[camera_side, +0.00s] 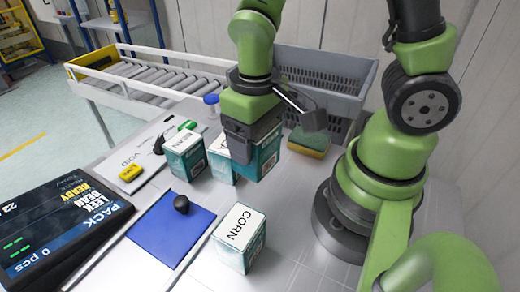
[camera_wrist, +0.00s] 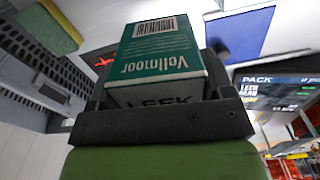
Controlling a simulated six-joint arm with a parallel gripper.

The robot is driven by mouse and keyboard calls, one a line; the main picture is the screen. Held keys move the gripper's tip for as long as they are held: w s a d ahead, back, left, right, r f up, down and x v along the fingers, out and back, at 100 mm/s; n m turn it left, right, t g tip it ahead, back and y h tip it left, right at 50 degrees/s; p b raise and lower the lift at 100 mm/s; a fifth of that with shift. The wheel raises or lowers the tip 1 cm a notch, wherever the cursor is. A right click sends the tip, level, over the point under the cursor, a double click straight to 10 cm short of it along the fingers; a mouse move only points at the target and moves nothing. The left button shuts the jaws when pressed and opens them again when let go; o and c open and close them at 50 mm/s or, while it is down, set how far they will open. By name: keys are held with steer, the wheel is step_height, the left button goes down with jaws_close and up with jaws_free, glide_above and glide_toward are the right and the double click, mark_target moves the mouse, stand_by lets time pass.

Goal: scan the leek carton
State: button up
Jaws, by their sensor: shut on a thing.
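The leek carton (camera_wrist: 165,60) is teal and white, with "Vollmoor", "LEEK" and a barcode (camera_wrist: 154,27) facing the wrist camera. My gripper (camera_wrist: 155,95) is shut on it, with a jaw at each side. In the side view my gripper (camera_side: 250,135) points down and the held carton (camera_side: 266,155) is partly hidden by it; I cannot tell how far it is above the table. A display (camera_side: 60,222) reads PACK, READY, LEEK, BEAN and 0 pcs. A small black knob-like object (camera_side: 181,204) is on a blue mat (camera_side: 165,232).
A bean carton (camera_side: 184,157) and another teal carton (camera_side: 219,160) stand left of my gripper. A corn carton (camera_side: 239,238) stands in front. A white VOID board (camera_side: 140,160), a yellow block (camera_side: 130,172), a sponge (camera_side: 309,142), a grey crate (camera_side: 335,85) and a roller conveyor (camera_side: 150,77) surround them.

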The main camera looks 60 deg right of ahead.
steer(key=w+d, duration=0.1)
steer(key=w, duration=0.1)
steer(key=w+d+m, duration=0.1)
steer(key=w+d, duration=0.1)
steer(key=w+d+r+m, duration=0.1)
steer(key=w+d, duration=0.1)
steer(key=shift+w+d, duration=0.25)
steer(key=w+d+m, duration=0.2)
steer(key=w+d, duration=0.2)
steer(key=d, duration=0.5)
step_height(320, 180, down, 8)
steer(key=shift+r, duration=0.25)
steer(key=shift+w+r, duration=0.1)
steer(key=shift+r, duration=0.05)
step_height(320, 180, up, 4)
steer(key=shift+r, duration=0.15)
